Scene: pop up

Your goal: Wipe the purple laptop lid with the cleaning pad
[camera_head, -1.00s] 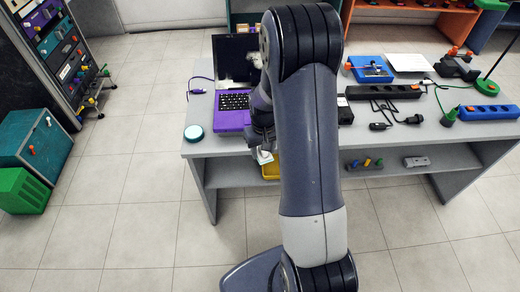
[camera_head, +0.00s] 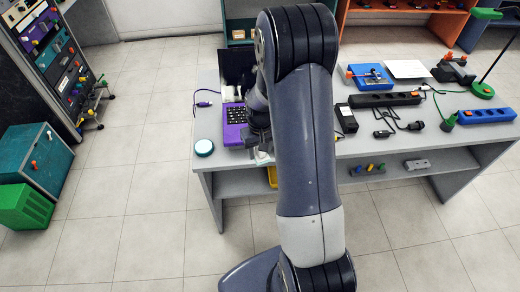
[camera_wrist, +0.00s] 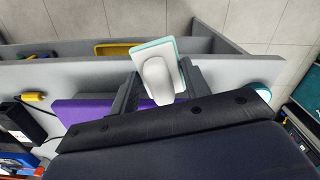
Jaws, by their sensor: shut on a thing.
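The purple laptop (camera_head: 234,122) stands open near the left end of the grey table, its keyboard facing up and its dark screen (camera_head: 238,66) raised at the back. My arm hides its right part. My gripper (camera_wrist: 160,88) is shut on the cleaning pad (camera_wrist: 157,76), a white pad with a teal edge and a pale raised grip. The wrist view shows the pad at the table's front edge, beside a purple part of the laptop (camera_wrist: 88,110). In the head view the pad (camera_head: 262,156) shows only partly, below the laptop's front. I cannot tell whether it touches anything.
A black adapter (camera_head: 346,118), a power strip (camera_head: 385,99) and a blue tool (camera_head: 370,76) lie to the right. A yellow tray (camera_wrist: 118,48) is on the shelf below.

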